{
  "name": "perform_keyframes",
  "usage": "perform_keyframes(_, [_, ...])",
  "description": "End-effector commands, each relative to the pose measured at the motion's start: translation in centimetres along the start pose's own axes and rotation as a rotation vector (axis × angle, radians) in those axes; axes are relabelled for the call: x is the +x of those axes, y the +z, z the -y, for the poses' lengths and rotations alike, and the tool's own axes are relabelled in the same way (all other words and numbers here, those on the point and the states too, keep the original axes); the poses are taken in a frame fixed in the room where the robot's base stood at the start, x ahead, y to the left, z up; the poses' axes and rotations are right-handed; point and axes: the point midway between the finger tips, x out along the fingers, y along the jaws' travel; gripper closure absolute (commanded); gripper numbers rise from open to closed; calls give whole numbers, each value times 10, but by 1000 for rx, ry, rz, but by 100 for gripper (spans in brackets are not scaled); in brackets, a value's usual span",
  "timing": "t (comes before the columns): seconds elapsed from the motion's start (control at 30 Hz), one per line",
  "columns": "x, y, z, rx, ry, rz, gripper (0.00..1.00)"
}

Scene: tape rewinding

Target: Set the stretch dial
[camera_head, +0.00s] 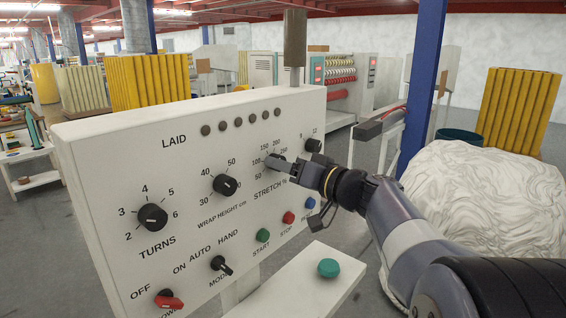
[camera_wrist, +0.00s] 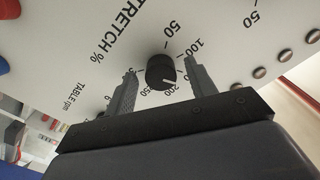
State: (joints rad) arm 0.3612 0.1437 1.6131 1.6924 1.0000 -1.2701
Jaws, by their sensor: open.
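The stretch dial is a black round knob on the white panel. In the wrist view the stretch dial (camera_wrist: 160,70) sits between the two fingers of my gripper (camera_wrist: 161,65). The fingers are open, one on each side, with gaps to the knob. A white mark on its lower right rim points roughly toward the 200 label; the 150 label is hidden there. In the head view my gripper (camera_head: 276,163) is at the panel and covers most of the dial.
The panel (camera_head: 110,180) also bears the turns dial (camera_head: 152,217), the wrap height dial (camera_head: 225,185), the table dial (camera_head: 313,145), a mode switch (camera_head: 221,265), a red power switch (camera_head: 169,300) and coloured buttons. A shelf with a green button (camera_head: 329,268) juts out below.

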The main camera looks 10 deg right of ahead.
Motion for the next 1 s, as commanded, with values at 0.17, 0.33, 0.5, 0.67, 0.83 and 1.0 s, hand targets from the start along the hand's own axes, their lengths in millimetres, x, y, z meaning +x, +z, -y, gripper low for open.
perform_keyframes(0.17, [8,0,0,1,0,1,47])
perform_keyframes(0.33, [8,0,0,1,0,0,47])
perform_keyframes(0.5, [7,0,0,1,0,0,57])
perform_keyframes(0.67, [7,0,0,1,0,0,70])
perform_keyframes(0.83, [7,0,0,1,0,0,84])
perform_keyframes(1.0, [7,0,0,2,0,0,92])
